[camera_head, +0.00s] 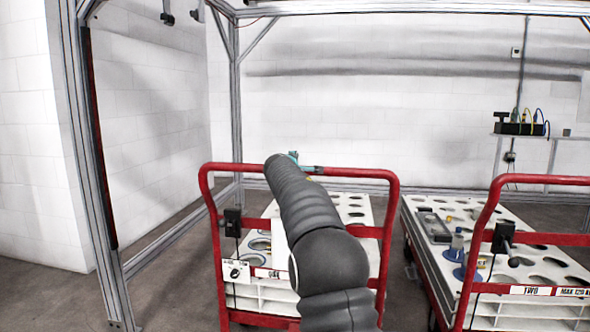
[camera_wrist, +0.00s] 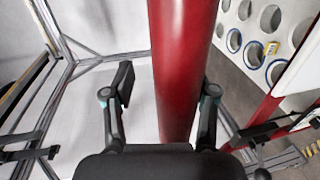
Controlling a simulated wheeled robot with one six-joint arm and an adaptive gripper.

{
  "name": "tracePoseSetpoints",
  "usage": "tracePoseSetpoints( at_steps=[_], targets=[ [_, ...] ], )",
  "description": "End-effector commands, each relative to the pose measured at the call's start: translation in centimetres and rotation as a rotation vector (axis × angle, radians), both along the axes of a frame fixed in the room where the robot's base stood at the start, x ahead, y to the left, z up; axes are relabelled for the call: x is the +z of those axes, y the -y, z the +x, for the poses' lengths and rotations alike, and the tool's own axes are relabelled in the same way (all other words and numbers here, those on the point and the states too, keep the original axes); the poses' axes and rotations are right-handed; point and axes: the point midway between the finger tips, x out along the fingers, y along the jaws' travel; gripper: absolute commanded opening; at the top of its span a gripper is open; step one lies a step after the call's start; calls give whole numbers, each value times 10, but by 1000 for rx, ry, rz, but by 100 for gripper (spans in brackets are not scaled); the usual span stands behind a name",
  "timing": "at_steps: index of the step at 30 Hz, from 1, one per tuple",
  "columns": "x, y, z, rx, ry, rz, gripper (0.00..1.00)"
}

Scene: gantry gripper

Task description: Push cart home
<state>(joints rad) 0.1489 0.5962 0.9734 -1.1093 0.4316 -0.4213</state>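The left cart has a red tubular handle (camera_head: 345,173) and a white deck with round holes (camera_head: 352,210). My gripper (camera_head: 303,166) is at the top bar of this handle, mostly hidden behind my dark arm in the head view. In the wrist view the red handle bar (camera_wrist: 183,60) runs between the two fingers of my gripper (camera_wrist: 167,92). The gripper looks open around the bar.
A second red cart (camera_head: 545,240), its plate reading TWO, stands close on the right with items on its deck. A metal frame post (camera_head: 97,180) rises on the left. A wall shelf (camera_head: 525,130) holds a dark box with cables. Floor is clear at left.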

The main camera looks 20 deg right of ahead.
Motion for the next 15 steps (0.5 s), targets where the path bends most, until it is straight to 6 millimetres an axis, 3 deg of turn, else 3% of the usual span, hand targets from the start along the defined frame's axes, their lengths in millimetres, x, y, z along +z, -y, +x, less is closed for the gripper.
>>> tracePoseSetpoints(
  at_steps=[8,15],
  targets=[
    [-5,6,-2,-10,-7,2,58],
    [0,-7,-18,-6,-8,0,58]
  ],
)
